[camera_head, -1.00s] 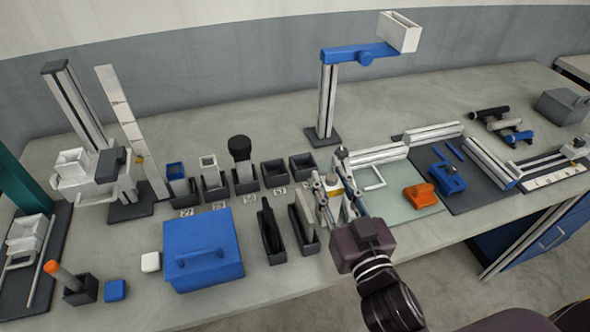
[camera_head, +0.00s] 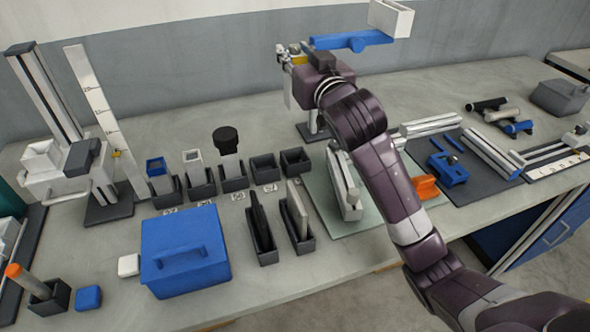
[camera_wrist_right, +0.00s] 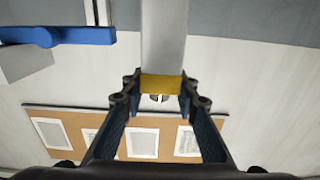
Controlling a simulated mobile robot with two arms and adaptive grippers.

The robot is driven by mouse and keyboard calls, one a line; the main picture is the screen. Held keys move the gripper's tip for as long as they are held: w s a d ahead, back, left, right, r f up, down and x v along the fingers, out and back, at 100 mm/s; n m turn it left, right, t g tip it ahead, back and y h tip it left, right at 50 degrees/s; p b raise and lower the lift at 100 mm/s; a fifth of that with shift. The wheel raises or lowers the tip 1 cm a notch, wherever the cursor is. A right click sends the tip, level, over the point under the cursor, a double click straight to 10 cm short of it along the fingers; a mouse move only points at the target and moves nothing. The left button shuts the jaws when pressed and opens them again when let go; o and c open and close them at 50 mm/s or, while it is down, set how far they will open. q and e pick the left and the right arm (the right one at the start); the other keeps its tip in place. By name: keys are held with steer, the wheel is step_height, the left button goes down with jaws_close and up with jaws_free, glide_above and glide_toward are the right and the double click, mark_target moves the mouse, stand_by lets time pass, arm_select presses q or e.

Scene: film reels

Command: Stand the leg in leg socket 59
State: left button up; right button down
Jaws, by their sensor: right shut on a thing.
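My right gripper (camera_head: 291,56) is raised high above the back of the bench. It is shut on the leg, a pale grey bar (camera_head: 288,92) that hangs below the fingers in the head view. In the right wrist view my right gripper (camera_wrist_right: 160,90) pinches the leg (camera_wrist_right: 163,35) at a yellow band. A row of dark sockets stands at mid bench. Two sockets at its right end, one (camera_head: 264,168) and another (camera_head: 295,162), look empty. The others hold upright posts. Small number cards lie in front, too small to read surely. My left gripper is not in view.
A blue box (camera_head: 185,250) and two dark holders with upright plates (camera_head: 262,235) stand in front of the sockets. A blue-armed stand (camera_head: 350,42) rises close to my right gripper. My right arm crosses above the glass mat (camera_head: 340,222).

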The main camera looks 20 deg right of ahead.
mark_target(295, 109)
steer(key=shift+w+r, duration=0.15)
steer(key=shift+r, duration=0.2)
step_height(295, 109, down, 14)
steer(key=shift+f+b, duration=0.2)
steer(key=shift+b, duration=0.3)
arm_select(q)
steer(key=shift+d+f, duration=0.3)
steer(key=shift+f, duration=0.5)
arm_select(e)
step_height(295, 109, down, 5)
steer(key=shift+f, duration=0.1)
steer(key=shift+f+b, duration=0.15)
steer(key=shift+b, duration=0.15)
steer(key=c, duration=1.5)
jaws_free()
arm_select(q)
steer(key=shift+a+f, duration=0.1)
